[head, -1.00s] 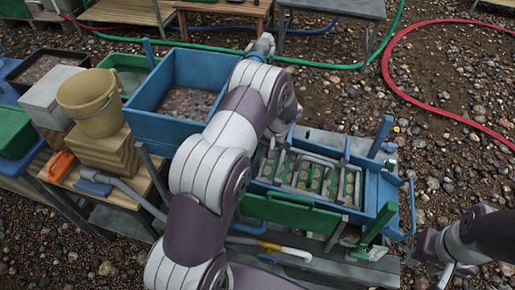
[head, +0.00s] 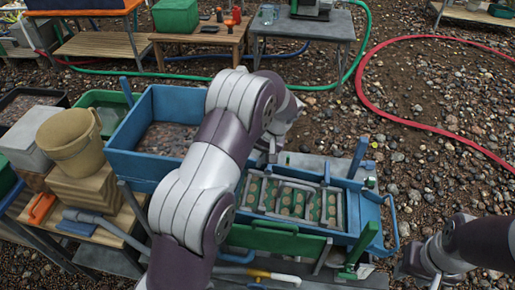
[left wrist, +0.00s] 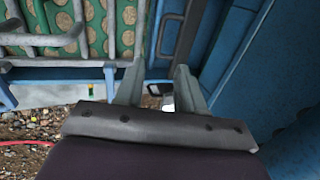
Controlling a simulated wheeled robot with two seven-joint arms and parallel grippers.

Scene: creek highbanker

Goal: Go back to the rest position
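My left arm reaches up across the blue highbanker. My left gripper (head: 270,150) is by the right edge of the blue hopper (head: 125,165), at the left end of the sluice, and is partly hidden behind my own forearm in the head view. The left wrist view shows its two fingers (left wrist: 160,85) apart with nothing held between them, over blue panels. The sluice holds a green mat under a grey riffle grate (head: 295,190). My right gripper (head: 420,274) is at the lower right over gravel, its fingers apart and empty.
A tan bucket (head: 70,145) stands on wooden blocks at the left, near an orange-handled tool (head: 42,207). Tables stand at the back, one with a green bin (head: 176,17). A red hose (head: 385,108) curves over open gravel at the right.

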